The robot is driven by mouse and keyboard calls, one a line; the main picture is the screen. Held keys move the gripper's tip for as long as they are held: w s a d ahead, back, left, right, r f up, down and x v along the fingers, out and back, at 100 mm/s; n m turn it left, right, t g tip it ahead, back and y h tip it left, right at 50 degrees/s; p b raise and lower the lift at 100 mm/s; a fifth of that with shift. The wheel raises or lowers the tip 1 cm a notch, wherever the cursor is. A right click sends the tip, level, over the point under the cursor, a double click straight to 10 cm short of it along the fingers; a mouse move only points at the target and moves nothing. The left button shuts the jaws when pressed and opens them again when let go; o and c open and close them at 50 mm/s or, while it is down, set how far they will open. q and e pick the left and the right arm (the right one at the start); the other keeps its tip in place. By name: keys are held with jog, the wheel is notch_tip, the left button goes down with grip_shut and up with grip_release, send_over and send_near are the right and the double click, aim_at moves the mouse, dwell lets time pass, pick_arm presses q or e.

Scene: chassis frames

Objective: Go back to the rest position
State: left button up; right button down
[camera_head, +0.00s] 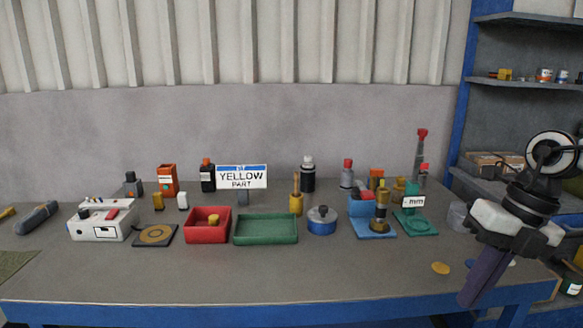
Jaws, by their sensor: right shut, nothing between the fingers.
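My right gripper (470,298) hangs at the right front of the grey workbench (340,275), pointing down and to the left. Its dark fingers are shut with nothing between them. It overlaps the bench's front edge in the picture; its height above the bench is hard to tell. The white and black links of my right arm are at the right. My left gripper is not in view.
A red tray (207,236) with a yellow piece, a green tray (265,240) and a "YELLOW PART" sign (242,177) stand mid-bench. A yellow disc (440,268) lies left of my gripper. Shelves (525,85) rise behind. The bench's front middle is clear.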

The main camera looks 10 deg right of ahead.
notch_tip(320, 180, down, 25)
jog(key=s+a+m+t+y, duration=0.2)
jog(key=m+t, duration=1)
jog(key=m, duration=0.9)
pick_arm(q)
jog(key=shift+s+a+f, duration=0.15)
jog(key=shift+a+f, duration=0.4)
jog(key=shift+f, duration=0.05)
pick_arm(e)
jog(key=s+a+f+m+g+h, duration=0.2)
jog(key=s+a+f+m+g, duration=0.2)
jog(key=s+a+f+m, duration=0.6)
jog(key=s+a+f, duration=0.3)
jog(key=a+f, duration=0.1)
jog(key=a, duration=0.3)
jog(key=shift+m+h, duration=0.3)
